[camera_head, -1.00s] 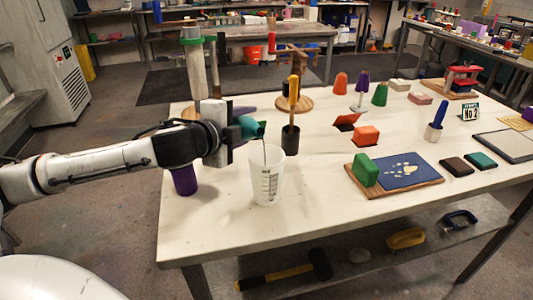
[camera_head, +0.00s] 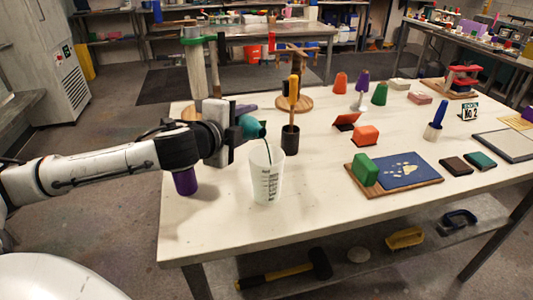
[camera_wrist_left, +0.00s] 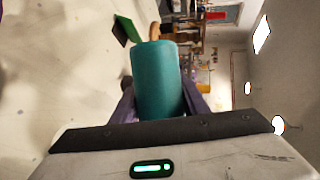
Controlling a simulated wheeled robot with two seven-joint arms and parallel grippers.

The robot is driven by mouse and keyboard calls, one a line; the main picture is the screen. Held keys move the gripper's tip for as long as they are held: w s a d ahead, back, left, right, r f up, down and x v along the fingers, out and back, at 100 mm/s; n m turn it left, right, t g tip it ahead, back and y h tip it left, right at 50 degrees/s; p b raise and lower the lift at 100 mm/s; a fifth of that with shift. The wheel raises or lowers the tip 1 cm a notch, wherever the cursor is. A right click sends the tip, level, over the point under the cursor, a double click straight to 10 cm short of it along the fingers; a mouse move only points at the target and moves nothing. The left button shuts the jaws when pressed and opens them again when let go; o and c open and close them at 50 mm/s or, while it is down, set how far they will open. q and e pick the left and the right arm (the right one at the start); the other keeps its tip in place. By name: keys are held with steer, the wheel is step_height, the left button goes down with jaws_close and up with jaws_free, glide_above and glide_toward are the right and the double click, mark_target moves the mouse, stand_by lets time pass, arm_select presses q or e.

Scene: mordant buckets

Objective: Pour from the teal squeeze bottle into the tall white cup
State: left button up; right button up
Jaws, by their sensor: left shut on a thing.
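The teal squeeze bottle (camera_head: 251,127) is held tipped over by my left gripper (camera_head: 232,133), with its mouth end pointing right, above the cup. A dark teal stream falls from it into the tall white cup (camera_head: 266,186), which stands upright on the table near its front edge. The cup is translucent with dark measuring marks; its fill level is not clear. In the left wrist view the bottle (camera_wrist_left: 157,80) sits between the fingers of my left gripper (camera_wrist_left: 158,105). The bottle's nozzle is hard to make out. My right gripper is not seen.
A dark holder with a yellow-handled tool (camera_head: 291,138) stands just behind the cup. A purple cup (camera_head: 185,181) is left, below my arm.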

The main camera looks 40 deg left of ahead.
arm_select(q)
steer(key=shift+r+m+y, duration=0.3)
steer(key=shift+r+m, duration=0.1)
steer(key=shift+r, duration=0.1)
stand_by(1.8)
steer(key=shift+d+r+n+g+h+p, duration=0.1)
steer(key=shift+n+g+h+p, duration=0.3)
steer(key=shift+n+h, duration=1.05)
steer(key=shift+d+r+n+g+h+p, duration=0.15)
steer(key=shift+n+g+h+p, duration=0.3)
steer(key=shift+n+h, duration=1)
steer(key=shift+d+r+n+g+h+p, duration=0.1)
steer(key=shift+n+g+h+p, duration=0.3)
steer(key=shift+n+h, duration=1)
steer(key=shift+a+r+n, duration=0.1)
steer(key=shift+r+n, duration=0.6)
steer(key=shift+n, duration=0.4)
